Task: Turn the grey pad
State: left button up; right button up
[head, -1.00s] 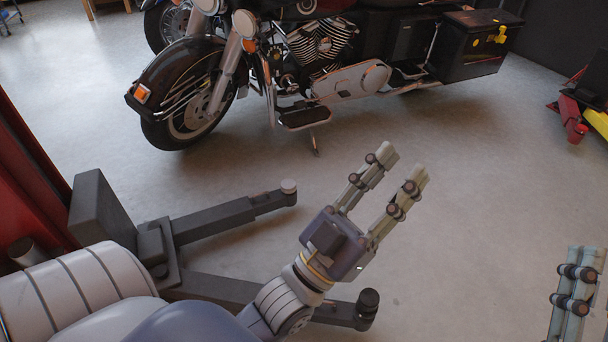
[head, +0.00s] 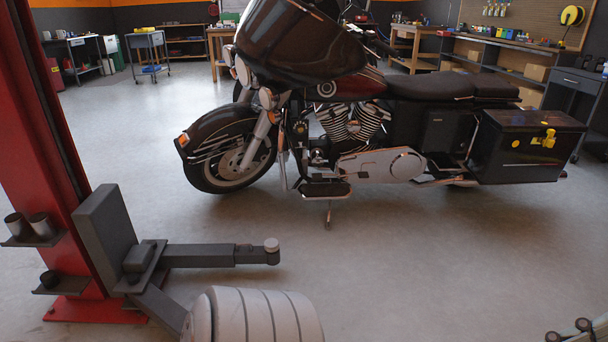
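A small round light-grey pad (head: 271,244) sits on top of the outer end of a dark lift arm (head: 200,256), low and left of centre in the head view. Nothing of mine touches it. A second lift arm (head: 160,306) runs down behind my own white arm link, and its far end is hidden. My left gripper is out of view. Only a small piece of my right gripper (head: 582,329) shows at the bottom right corner, far from the pad; its opening cannot be judged.
A red lift post (head: 35,130) with cup-like parts on small shelves stands at the left. A dark motorcycle (head: 350,140) stands behind the pad on its side stand. The floor (head: 420,270) right of the pad is clear. Workbenches (head: 500,65) line the back.

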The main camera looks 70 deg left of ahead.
aim_at(271, 245)
jog(key=i+j+u, duration=0.1)
jog(key=i+u, duration=0.7)
jog(key=i+l+u, duration=0.1)
jog(key=i+u, duration=0.25)
jog(key=i+l+u, duration=0.25)
jog(key=i+u, duration=0.15)
